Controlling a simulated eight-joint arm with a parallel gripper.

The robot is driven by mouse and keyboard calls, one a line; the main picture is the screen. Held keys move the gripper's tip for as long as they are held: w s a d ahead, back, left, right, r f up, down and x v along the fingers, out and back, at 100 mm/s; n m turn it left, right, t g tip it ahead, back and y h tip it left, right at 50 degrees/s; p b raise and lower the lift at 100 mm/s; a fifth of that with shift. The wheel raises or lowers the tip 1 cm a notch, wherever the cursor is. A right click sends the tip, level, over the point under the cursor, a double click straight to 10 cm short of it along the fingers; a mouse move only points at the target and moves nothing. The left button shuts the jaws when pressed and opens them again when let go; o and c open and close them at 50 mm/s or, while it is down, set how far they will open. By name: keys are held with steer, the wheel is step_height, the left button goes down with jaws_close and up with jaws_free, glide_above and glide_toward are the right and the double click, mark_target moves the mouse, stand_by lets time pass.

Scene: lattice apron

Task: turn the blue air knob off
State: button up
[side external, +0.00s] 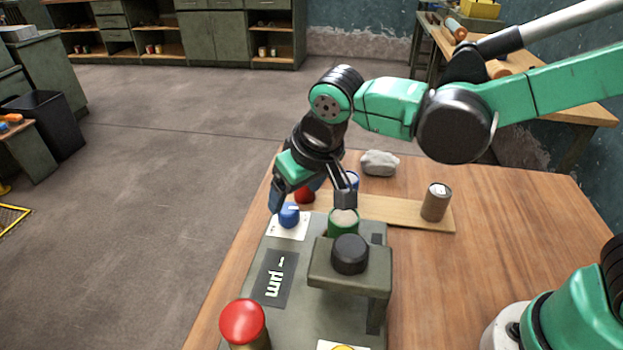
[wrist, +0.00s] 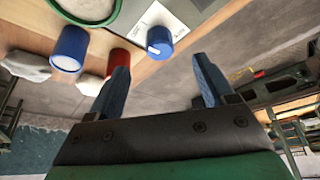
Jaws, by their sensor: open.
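The blue air knob (side external: 289,215) sits on a white plate (side external: 280,230) at the far left corner of the grey-green machine (side external: 315,305). In the wrist view the blue knob (wrist: 159,42) has a white pointer mark on it, and part of its plate (wrist: 150,20) shows. My gripper (side external: 310,202) is open and is above the far end of the machine, with one finger close to the knob. In the wrist view my two blue fingertips (wrist: 158,72) are apart with nothing between them, and the knob lies beyond them. Whether a finger touches the knob I cannot tell.
A green-rimmed cup (side external: 343,222) and a raised black knob (side external: 349,254) stand beside my gripper. A red button (side external: 243,322) is at the near end. A red can (side external: 305,195), a grey rock (side external: 379,163) and a brown can (side external: 435,203) are behind.

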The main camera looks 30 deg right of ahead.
mark_target(287, 208)
stand_by(0.3)
steer(key=shift+w+a+r+n+g+h, duration=0.1)
steer(key=shift+w+a+n+g+h, duration=0.15)
steer(key=shift+w+n+g, duration=0.45)
steer(key=w+n+g, duration=0.1)
steer(key=n+g, duration=0.1)
steer(key=shift+w+g, duration=0.15)
steer(key=shift+g, duration=0.25)
steer(key=shift+f, duration=2.7)
jaws_close()
steer(key=shift+m, duration=0.7)
